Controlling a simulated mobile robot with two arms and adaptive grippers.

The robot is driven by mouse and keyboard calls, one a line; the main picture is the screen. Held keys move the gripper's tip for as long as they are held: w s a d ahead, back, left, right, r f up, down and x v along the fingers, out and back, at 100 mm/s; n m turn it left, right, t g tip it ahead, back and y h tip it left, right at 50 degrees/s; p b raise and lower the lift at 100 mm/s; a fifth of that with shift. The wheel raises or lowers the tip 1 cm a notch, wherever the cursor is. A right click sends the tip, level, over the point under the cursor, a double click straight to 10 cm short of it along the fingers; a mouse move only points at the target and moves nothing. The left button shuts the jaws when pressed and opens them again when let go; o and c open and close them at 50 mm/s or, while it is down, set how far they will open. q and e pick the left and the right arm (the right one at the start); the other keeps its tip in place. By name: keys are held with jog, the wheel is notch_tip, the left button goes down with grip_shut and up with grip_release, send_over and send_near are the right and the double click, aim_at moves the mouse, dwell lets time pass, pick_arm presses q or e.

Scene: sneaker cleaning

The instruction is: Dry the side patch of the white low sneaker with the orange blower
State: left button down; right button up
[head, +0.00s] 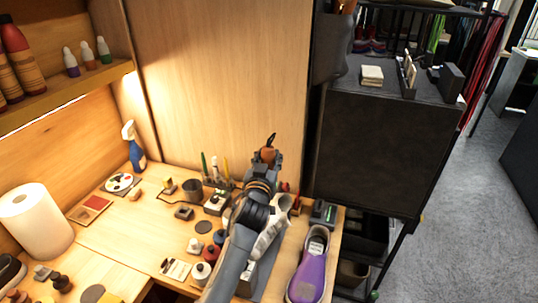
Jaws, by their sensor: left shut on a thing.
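My left gripper (267,163) is shut on the orange blower (267,154), above the back of the workbench. Only a little of the blower's orange body and a dark upper tip show; the gripper hides the rest. The white low sneaker (270,236) is on the bench below and nearer than the gripper, partly hidden by my left arm. The blower is apart from the sneaker in the picture. I cannot make out the side patch. My right gripper is not in view.
A purple shoe (308,270) lies right of the white sneaker. Brushes, small bottles and tins crowd the bench around my arm. A blue spray bottle (134,150) and paper roll (36,222) stand left. A dark cabinet (375,150) rises behind right.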

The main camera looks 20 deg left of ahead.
pick_arm(q)
jog(key=shift+s+p, duration=0.6)
jog(key=shift+s, duration=0.9)
jog(key=shift+r, duration=0.1)
notch_tip(320, 180, up, 7)
jog(key=p, duration=0.6)
send_over(265, 161)
jog(key=shift+s, duration=0.25)
